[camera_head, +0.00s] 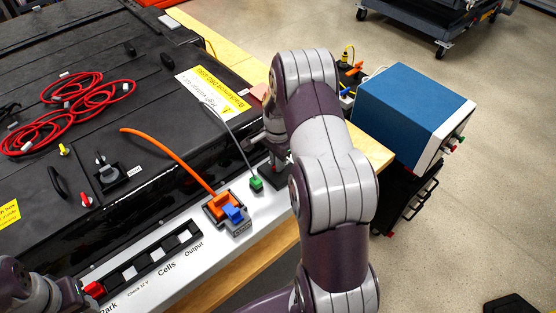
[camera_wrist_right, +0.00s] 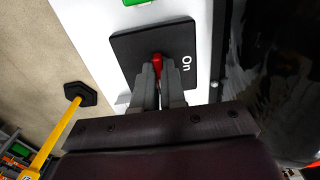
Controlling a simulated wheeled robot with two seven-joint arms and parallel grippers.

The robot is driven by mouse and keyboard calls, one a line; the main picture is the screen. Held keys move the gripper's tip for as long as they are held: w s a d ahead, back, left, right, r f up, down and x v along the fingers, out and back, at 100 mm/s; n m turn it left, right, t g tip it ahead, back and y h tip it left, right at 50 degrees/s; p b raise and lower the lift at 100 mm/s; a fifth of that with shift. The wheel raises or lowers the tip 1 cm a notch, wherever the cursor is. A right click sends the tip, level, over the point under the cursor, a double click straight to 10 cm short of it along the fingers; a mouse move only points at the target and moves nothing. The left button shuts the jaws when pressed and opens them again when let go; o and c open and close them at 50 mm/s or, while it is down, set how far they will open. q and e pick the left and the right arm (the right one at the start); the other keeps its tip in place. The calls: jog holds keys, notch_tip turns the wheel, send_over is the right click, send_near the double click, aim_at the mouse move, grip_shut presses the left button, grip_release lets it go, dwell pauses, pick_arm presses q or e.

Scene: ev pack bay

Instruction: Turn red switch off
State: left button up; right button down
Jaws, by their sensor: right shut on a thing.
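The red switch (camera_wrist_right: 157,60) stands on a black plate (camera_wrist_right: 186,37) marked "On" in the right wrist view. My right gripper (camera_wrist_right: 160,77) is shut on the red switch, with its two grey fingers on either side of it.
On the white panel (camera_head: 190,252) stand a green plug (camera_head: 256,184), an orange connector (camera_head: 222,206) with a blue part, and a slotted strip marked "Cells". Coiled red cables (camera_head: 70,105) lie on the black pack. A blue box (camera_head: 415,110) stands at right.

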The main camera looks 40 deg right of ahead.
jog(key=c, duration=1.2)
grip_release()
jog(key=shift+r, duration=0.1)
notch_tip(320, 180, up, 13)
jog(key=shift+f+b, duration=0.2)
jog(key=shift+b, duration=0.2)
